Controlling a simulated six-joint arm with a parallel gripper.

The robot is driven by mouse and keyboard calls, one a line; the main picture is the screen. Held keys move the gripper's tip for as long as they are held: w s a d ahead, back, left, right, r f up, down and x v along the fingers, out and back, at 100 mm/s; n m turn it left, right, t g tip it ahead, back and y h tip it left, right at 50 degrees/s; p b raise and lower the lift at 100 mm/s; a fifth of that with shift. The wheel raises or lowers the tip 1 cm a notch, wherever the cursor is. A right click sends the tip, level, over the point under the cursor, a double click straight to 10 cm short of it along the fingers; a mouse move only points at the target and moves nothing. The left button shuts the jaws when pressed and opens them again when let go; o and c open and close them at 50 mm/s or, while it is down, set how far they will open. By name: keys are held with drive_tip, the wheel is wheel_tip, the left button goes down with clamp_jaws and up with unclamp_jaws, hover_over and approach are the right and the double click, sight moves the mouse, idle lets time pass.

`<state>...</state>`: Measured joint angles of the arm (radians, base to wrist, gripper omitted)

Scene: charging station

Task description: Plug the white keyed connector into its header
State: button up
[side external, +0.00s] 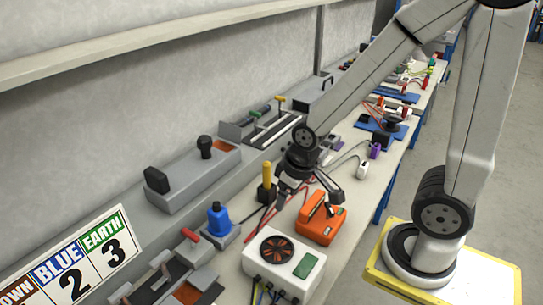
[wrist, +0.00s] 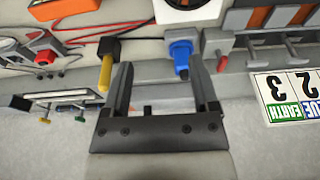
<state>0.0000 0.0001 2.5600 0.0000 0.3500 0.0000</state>
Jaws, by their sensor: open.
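A small white piece (side external: 362,169) with a pale cable lies on the bench to the right of my gripper in the side view; it may be the white keyed connector, but it is too small to make out a key. I cannot pick out the header in either view. My gripper (side external: 296,192) is above the bench near a yellow-handled tool and an orange device. In the wrist view my gripper (wrist: 160,68) has its two fingers wide apart with nothing between them. I cannot identify the connector in the wrist view.
The yellow handle (side external: 267,174) stands close to my gripper, with the orange device (side external: 320,218) beside it. A blue plug (side external: 217,217), a white fan box (side external: 283,262) and a purple block (side external: 375,150) stand nearby. Red and black cables cross the bench.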

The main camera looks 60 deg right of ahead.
drive_tip(key=w+d+m, duration=0.4)
drive_tip(key=w+d, duration=0.1)
drive_tip(key=d, duration=0.4)
drive_tip(key=m+g, duration=0.3)
drive_tip(key=m, duration=1.1)
hover_over(364, 165)
wheel_tip(364, 165, down, 11)
drive_tip(key=shift+r, duration=0.15)
drive_tip(key=shift+w+f+n, duration=0.1)
drive_tip(key=shift+f+n, duration=0.2)
drive_tip(key=shift+f, duration=1)
drive_tip(key=shift+d+f, duration=0.1)
drive_tip(key=shift+f, duration=2.5)
